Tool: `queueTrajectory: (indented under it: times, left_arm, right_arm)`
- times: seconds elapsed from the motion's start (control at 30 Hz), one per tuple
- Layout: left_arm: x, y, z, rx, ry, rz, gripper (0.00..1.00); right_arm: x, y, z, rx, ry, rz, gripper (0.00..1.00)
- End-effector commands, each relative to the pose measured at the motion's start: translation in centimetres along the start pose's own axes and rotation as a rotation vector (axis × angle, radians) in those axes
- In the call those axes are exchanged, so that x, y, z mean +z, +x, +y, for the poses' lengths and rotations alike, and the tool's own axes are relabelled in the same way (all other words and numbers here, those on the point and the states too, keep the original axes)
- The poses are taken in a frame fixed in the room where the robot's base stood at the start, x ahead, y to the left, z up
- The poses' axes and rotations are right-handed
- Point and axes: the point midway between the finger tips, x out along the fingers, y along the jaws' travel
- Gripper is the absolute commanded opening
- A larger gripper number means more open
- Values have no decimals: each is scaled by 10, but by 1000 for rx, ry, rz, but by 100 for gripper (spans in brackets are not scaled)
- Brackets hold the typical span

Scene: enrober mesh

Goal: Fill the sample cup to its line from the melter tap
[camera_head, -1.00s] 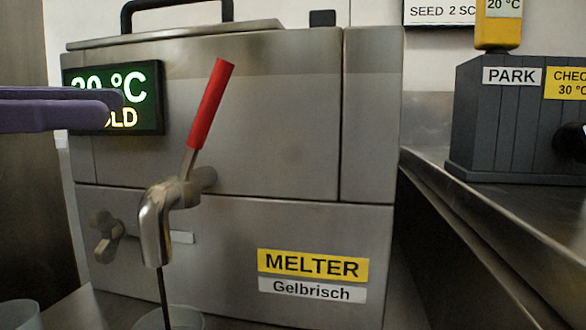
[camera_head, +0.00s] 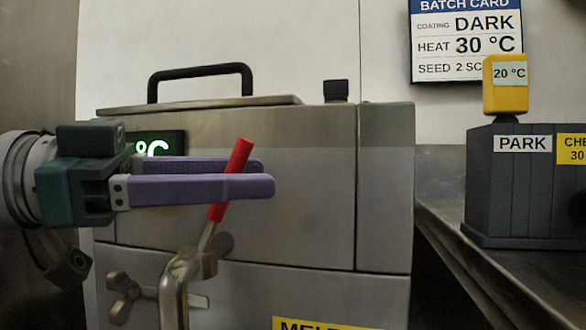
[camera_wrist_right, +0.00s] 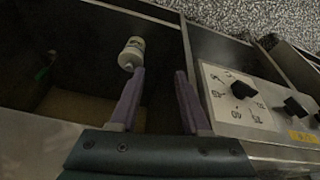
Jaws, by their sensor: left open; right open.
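The melter tap (camera_head: 172,290) shows in the head view with its red lever handle (camera_head: 240,155) tilted up and to the right. My left gripper (camera_head: 267,176) is open, with its purple fingers reaching past the lever. The near finger crosses in front of the red handle and the far finger passes behind it, so the handle lies between them. I cannot tell whether either finger touches it. The spout's mouth, any flow and the sample cup are below the picture. My right gripper (camera_wrist_right: 159,72) is open and empty in the right wrist view.
The melter body (camera_head: 290,200) stands behind the tap, its display (camera_head: 150,145) partly covered by my left fingers. The PARK block (camera_head: 500,190) is on the right counter. A batch card (camera_head: 466,45) hangs above. A white-capped bottle (camera_wrist_right: 131,53) is near my right gripper's left fingertip.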

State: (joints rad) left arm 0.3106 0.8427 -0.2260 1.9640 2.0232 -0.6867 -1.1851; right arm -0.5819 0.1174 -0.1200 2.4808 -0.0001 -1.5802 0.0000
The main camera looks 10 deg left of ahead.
Motion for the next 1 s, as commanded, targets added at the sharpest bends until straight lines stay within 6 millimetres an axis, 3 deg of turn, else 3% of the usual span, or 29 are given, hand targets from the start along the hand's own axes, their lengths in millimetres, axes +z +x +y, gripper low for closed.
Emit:
queueTrajectory:
  times: [0.2,0.6,1.0]
  left_arm:
    - [0,0,0,0,0,0,46]
    - [0,0,0,0,0,0,1]
    - [0,0,0,0,0,0,0]
  right_arm:
    - [0,0,0,0,0,1,47]
    - [-1,0,0,0,0,1,47]
    - [-1,0,1,2,-2,1,47]
